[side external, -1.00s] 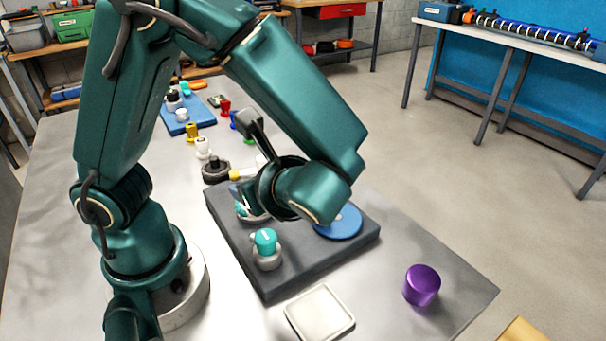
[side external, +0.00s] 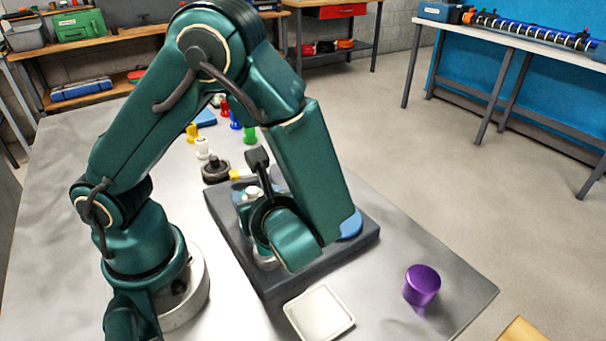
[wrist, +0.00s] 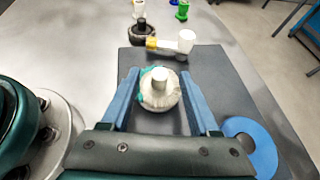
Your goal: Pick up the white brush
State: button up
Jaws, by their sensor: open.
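In the wrist view my gripper (wrist: 159,77) is open, with its two blue fingers pointing down toward the dark board (wrist: 216,75). A round whitish piece with a pale knob (wrist: 160,88) and teal at its left edge appears between the fingers, with a gap on each side. I cannot tell whether the fingertips are level with it, nor whether it is the white brush. A small white upright piece (side external: 203,149) stands on the table beyond the board. In the side view my wrist hides the fingers and much of the board.
A blue disc (wrist: 250,143) lies on the board at right. A white cylinder with a yellow end (wrist: 186,40) lies at its far edge, near a black knobbed piece (wrist: 143,35). A white tray (side external: 320,312) and purple cylinder (side external: 422,285) are in front. Small coloured pieces stand behind.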

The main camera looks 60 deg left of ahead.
grip_shut()
jog(key=shift+r, duration=0.15)
